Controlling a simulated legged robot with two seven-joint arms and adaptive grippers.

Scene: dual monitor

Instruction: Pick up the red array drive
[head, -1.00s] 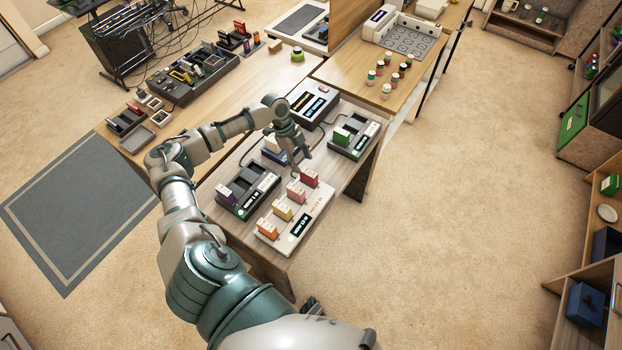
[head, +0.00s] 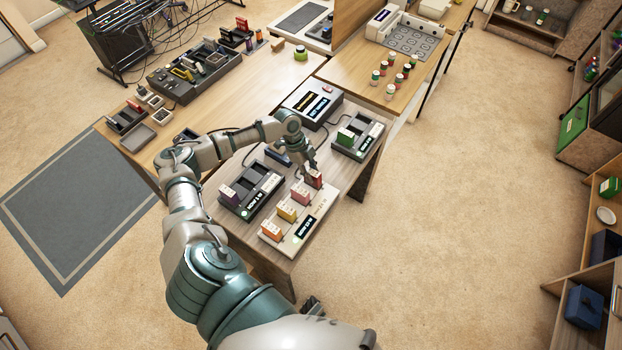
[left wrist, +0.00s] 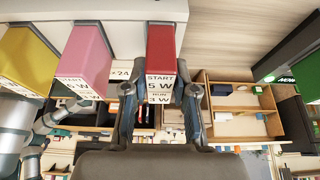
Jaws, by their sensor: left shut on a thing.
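The red array drive (head: 315,179) stands at the far end of a row on the white dock (head: 297,244). In the left wrist view the red drive (left wrist: 161,48) has a white label reading "START 5 W". My left gripper (head: 311,176) is over the red drive with its fingers on either side of it. In the left wrist view the fingers of my left gripper (left wrist: 161,92) close on its labelled end. The drive appears to be still against the dock. The pink drive (head: 300,192), yellow drive (head: 287,211) and orange drive (head: 271,231) stand beside it. My right gripper does not show.
A dark dock (head: 249,190) with a purple drive is left of the white dock. Another dark dock (head: 358,136) with a green drive is behind right. A grey box with displays (head: 311,104) stands at the back. Open floor lies to the right.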

